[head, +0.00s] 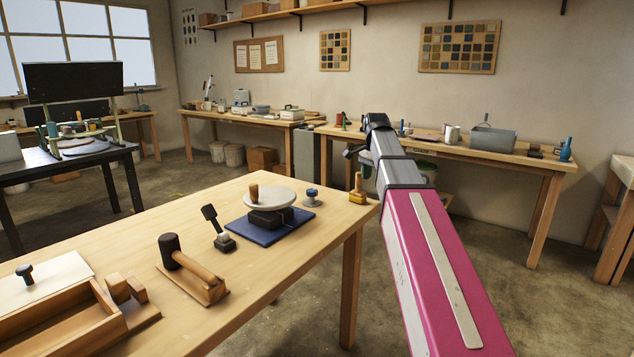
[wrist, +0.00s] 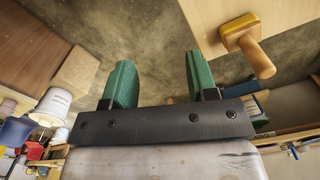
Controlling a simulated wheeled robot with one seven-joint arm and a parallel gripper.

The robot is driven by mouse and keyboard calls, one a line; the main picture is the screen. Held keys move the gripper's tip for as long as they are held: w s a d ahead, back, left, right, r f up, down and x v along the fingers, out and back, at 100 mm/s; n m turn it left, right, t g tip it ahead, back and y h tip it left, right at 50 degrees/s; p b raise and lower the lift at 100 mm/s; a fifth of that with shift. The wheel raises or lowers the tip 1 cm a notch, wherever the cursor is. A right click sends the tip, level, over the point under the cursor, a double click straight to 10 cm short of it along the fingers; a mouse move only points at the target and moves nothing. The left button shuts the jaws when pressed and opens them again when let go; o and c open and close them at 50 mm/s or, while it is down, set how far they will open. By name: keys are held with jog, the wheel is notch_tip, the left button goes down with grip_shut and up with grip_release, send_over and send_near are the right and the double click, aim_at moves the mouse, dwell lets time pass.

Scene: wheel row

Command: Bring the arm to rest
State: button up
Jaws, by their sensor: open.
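My arm (head: 430,240), with a pink link and grey end, reaches forward past the right end of the near wooden table in the head view. Its far end is beyond the table's corner, and my fingers are mostly hidden there. In the wrist view my gripper (wrist: 157,84) shows two green fingers set wide apart. Nothing is between them; bare floor shows through the gap. A yellow-based tool with a wooden handle (wrist: 250,42) stands on the table corner, to the right of the fingers and apart from them.
The near table (head: 130,235) holds the same yellow tool (head: 357,190), a round pale wheel (head: 268,196) on a blue mat (head: 265,233), a mallet (head: 190,270) and a wooden tray (head: 65,322). A back bench (head: 450,150) carries a grey bin (head: 492,139). Floor at right is clear.

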jog(key=s+f+n, duration=0.3)
jog(key=s+f, duration=0.4)
jog(key=f, duration=0.6)
jog(key=s+f+n, duration=0.4)
jog(key=s+f, duration=0.3)
jog(key=f, duration=0.6)
jog(key=s+f+n, duration=0.4)
jog(key=s+f, duration=0.3)
jog(key=f, duration=0.6)
jog(key=shift+f, duration=0.15)
